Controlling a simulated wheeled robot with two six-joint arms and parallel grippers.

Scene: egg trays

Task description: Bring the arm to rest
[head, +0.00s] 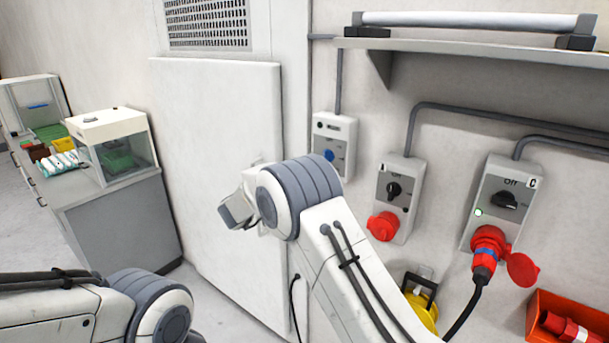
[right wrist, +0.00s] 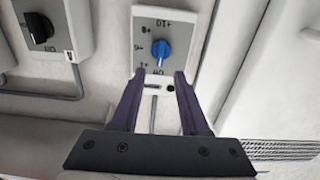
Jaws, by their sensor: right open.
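In the right wrist view my right gripper (right wrist: 160,78) is open, its two purple fingers apart with nothing between them. Beyond the fingertips is a grey switch box (right wrist: 178,22) with a blue knob (right wrist: 160,50), seen upside down. I cannot tell how far the tips are from it. In the head view my right arm (head: 300,195) reaches in from the lower right and bends in front of the wall; its gripper fingers are hidden there. My left arm (head: 135,305) shows at the lower left, with its gripper out of view.
The blue-knob box (head: 335,140) and two boxes with black knobs, one near (head: 395,195) and one farther right (head: 503,200), are on the wall. A red plug with cable (head: 487,255) sticks out. A shelf (head: 480,45) overhangs above. A white door (head: 215,150) and cabinet (head: 120,225) stand left.

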